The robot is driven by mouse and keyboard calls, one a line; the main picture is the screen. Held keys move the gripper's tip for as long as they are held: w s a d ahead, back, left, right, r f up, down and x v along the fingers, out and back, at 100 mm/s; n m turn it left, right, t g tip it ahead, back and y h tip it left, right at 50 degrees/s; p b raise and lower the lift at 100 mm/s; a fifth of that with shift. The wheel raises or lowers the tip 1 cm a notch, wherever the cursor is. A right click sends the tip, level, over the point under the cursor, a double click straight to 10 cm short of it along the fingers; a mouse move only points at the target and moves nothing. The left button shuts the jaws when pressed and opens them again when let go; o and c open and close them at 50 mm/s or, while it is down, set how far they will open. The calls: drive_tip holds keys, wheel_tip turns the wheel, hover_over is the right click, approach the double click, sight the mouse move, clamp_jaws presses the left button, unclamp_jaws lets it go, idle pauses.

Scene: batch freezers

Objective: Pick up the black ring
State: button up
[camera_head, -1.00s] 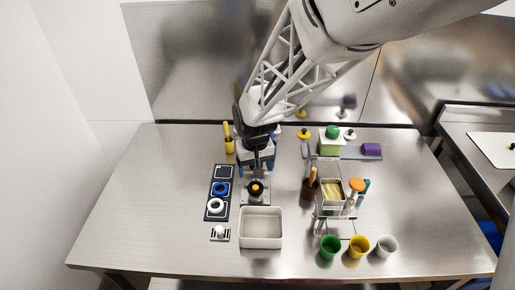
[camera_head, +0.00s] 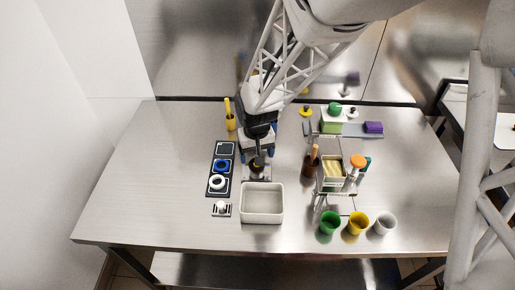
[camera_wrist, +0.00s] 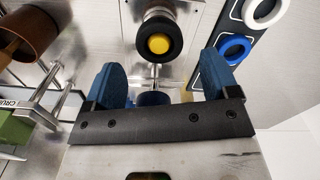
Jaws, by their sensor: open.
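The black ring (camera_wrist: 146,37) sits around a fitting with a yellow round centre, on a steel machine front in the wrist view. In the head view the ring (camera_head: 256,166) shows small and dark, just below my gripper and behind the white bin. My gripper (camera_wrist: 165,75) has its two blue fingers apart with nothing held between them. In the wrist view the ring lies beyond the fingertips, roughly centred between them and not touching. In the head view my gripper (camera_head: 257,153) points down close to the ring and partly hides the machine.
A black tray (camera_head: 233,165) left of the machine holds a blue ring (camera_head: 215,166) and a white ring (camera_head: 210,183). A white bin (camera_head: 262,217) stands in front. A rack with a brown cup (camera_head: 309,167) is to the right. The left tabletop is clear.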

drive_tip(key=shift+f, duration=1.7)
drive_tip(key=c, duration=1.1)
drive_tip(key=shift+o, duration=0.2)
drive_tip(key=shift+r, duration=0.15)
drive_tip(key=shift+r, duration=0.9)
drive_tip(key=shift+s+d+r, duration=0.1)
drive_tip(key=shift+s+r, duration=0.2)
drive_tip(key=shift+r, duration=0.5)
drive_tip(key=s+d, duration=0.2)
drive_tip(key=s, duration=0.5)
drive_tip(key=s+d+r, duration=0.1)
drive_tip(key=s+d, duration=0.2)
drive_tip(key=s, duration=0.4)
drive_tip(key=shift+s+d+r, duration=0.15)
drive_tip(key=shift+s+d, duration=0.05)
drive_tip(key=shift+d, duration=0.05)
